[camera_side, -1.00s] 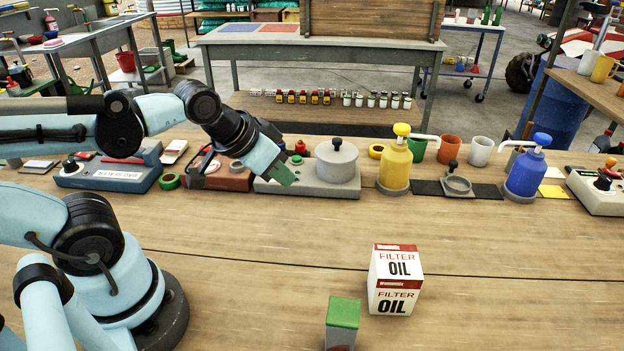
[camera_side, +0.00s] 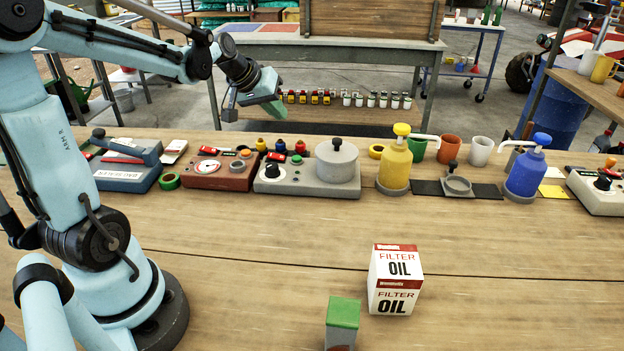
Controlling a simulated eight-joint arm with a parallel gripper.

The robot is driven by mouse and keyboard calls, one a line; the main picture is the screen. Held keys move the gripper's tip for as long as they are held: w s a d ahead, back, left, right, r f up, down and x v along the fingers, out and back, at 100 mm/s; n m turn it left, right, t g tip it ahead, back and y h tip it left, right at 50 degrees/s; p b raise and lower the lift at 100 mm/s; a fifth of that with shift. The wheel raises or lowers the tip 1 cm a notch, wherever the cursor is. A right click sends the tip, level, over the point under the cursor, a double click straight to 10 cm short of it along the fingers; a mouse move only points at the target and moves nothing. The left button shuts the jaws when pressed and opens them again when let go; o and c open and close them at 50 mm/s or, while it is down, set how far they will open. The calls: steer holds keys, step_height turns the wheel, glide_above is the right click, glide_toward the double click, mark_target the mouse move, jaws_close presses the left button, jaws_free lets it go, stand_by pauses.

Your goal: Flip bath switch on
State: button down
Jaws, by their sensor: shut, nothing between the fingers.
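A pale grey unit (camera_side: 315,190) with a round grey lidded pot (camera_side: 337,165) stands on the bench in the side view; it looks like the bath. On its left part are a black knob (camera_side: 271,170), a small white marking and a green button (camera_side: 296,160). No label naming the bath switch is readable, and I cannot tell whether it is on. My gripper (camera_side: 275,108), with green fingers, is shut and empty. It is raised above and behind the left end of the unit, apart from it.
A red-brown gauge box (camera_side: 218,172) and a blue sealer (camera_side: 128,175) stand left of the unit. A yellow pump bottle (camera_side: 396,168) and a blue one (camera_side: 525,172) stand to the right. An oil filter box (camera_side: 394,281) sits in the open front area.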

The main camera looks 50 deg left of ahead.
mark_target(270, 156)
steer(key=shift+w+a+f+n, duration=0.1)
steer(key=shift+w+a+n, duration=0.05)
steer(key=shift+a, duration=0.45)
steer(key=shift+w+a+f+n, duration=0.1)
steer(key=shift+w+a+n, duration=0.05)
steer(key=shift+a, duration=0.45)
steer(key=shift+f, duration=0.15)
steer(key=shift+s+a+f, duration=0.2)
steer(key=shift+f, duration=1.2)
steer(key=shift+s+a+f, duration=0.2)
steer(key=shift+s+f, duration=0.05)
steer(key=shift+f, duration=1.15)
steer(key=shift+s+a+f, duration=0.2)
steer(key=shift+f, duration=1.2)
steer(key=shift+f, duration=0.15)
steer(key=shift+f, duration=0.25)
steer(key=shift+f, duration=0.35)
steer(key=shift+r, duration=0.1)
steer(key=shift+r, duration=0.7)
